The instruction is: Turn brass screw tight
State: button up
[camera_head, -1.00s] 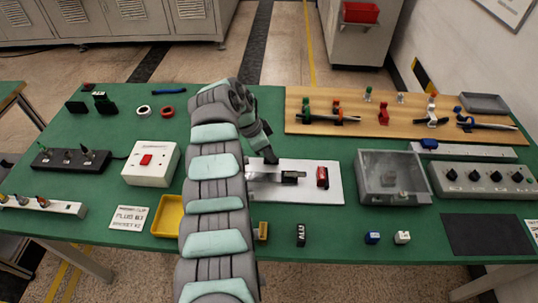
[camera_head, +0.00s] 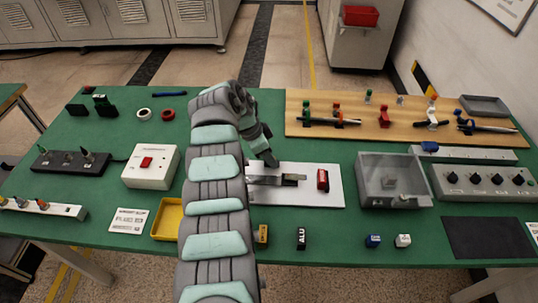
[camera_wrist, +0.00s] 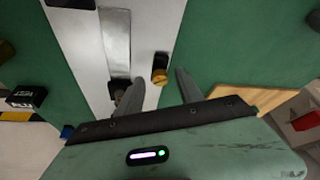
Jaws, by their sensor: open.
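In the wrist view a small brass screw (camera_wrist: 159,76) with a dark part beside it stands at the edge of the pale plate (camera_wrist: 78,58). My gripper (camera_wrist: 161,78) is open, its two grey fingers apart, with the screw showing between the fingertips. I cannot tell whether either finger touches it. In the head view my gripper (camera_head: 270,161) points down at the back left of the plate (camera_head: 325,200). A flat metal strip (camera_head: 272,181) and a red block (camera_head: 323,180) are on the plate. The screw cannot be made out there.
A wooden board (camera_head: 400,128) with tools lies behind. Small blocks, one a black block (camera_head: 301,238), sit along the front.

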jog(key=p+v, duration=0.2)
jog(key=v, duration=0.8)
jog(key=shift+r, duration=0.35)
jog(key=shift+a, duration=0.1)
jog(key=d+f+n+p, duration=0.1)
jog(key=f+n+p, duration=0.1)
jog(key=p, duration=0.3)
jog(key=d+f+n+t+y+p, duration=0.1)
jog(key=f+n+p, duration=0.1)
jog(key=f+p, duration=0.2)
jog(key=w+d+f+n+t+p, duration=0.1)
jog(key=d+f+n+p, duration=0.1)
jog(key=p, duration=0.4)
jog(key=shift+d+f+n+y, duration=0.1)
jog(key=shift+f+n+y, duration=0.2)
jog(key=shift+f+n, duration=0.5)
jog(key=shift+f, duration=0.15)
